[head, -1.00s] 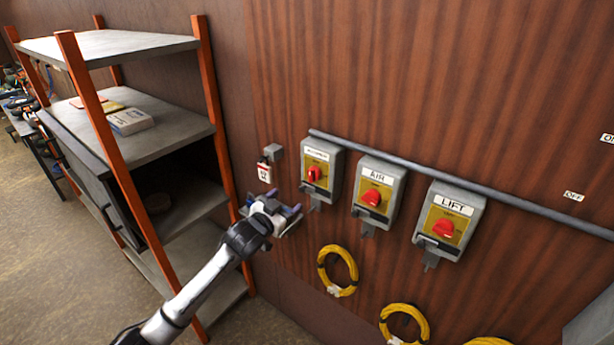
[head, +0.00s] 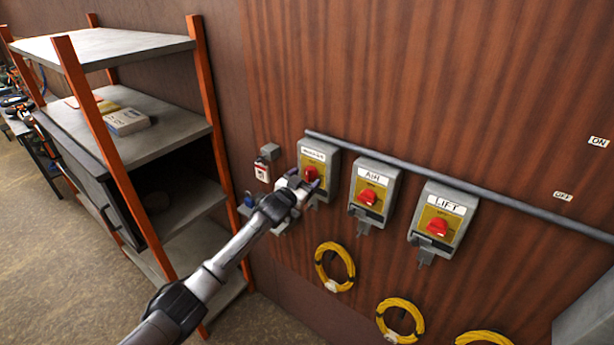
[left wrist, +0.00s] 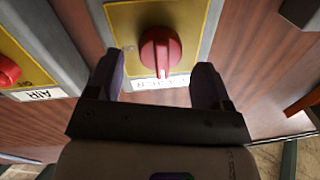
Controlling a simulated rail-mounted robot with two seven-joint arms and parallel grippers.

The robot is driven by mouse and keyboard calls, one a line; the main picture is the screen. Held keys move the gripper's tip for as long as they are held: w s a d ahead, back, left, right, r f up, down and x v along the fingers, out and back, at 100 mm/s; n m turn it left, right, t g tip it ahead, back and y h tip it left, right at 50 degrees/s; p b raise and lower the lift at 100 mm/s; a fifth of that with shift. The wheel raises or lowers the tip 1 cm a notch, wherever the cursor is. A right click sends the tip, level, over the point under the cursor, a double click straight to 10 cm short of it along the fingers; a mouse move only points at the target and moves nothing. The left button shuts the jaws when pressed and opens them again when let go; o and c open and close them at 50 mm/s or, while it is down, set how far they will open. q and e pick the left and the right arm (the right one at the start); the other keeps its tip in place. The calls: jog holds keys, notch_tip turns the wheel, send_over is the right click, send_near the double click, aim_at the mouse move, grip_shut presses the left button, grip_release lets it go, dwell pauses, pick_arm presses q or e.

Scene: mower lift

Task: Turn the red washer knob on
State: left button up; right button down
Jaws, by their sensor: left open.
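The washer switch box (head: 329,157) is the leftmost of three grey boxes on the wood wall, with a red knob (head: 311,173) on a yellow plate. My left gripper (head: 306,184) is at this box, its fingers partly covering the plate just below the knob. In the left wrist view the red knob (left wrist: 160,52) stands ahead of the open fingers (left wrist: 164,85), roughly centred between them. The knob does not look gripped. The label behind it is partly hidden and unreadable there. My right gripper is in neither view.
The AIR box (head: 373,192) and LIFT box (head: 443,221) hang to the right, each with a red knob. A grey conduit (head: 480,191) runs above them. Yellow cable coils (head: 335,267) hang below. A shelf rack (head: 115,150) stands at the left.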

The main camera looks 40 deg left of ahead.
pick_arm(q)
jog(key=shift+w+a, duration=0.1)
jog(key=shift+w, duration=0.8)
jog(key=shift+c, duration=0.3)
jog(key=c, duration=0.9)
jog(key=shift+o, duration=0.2)
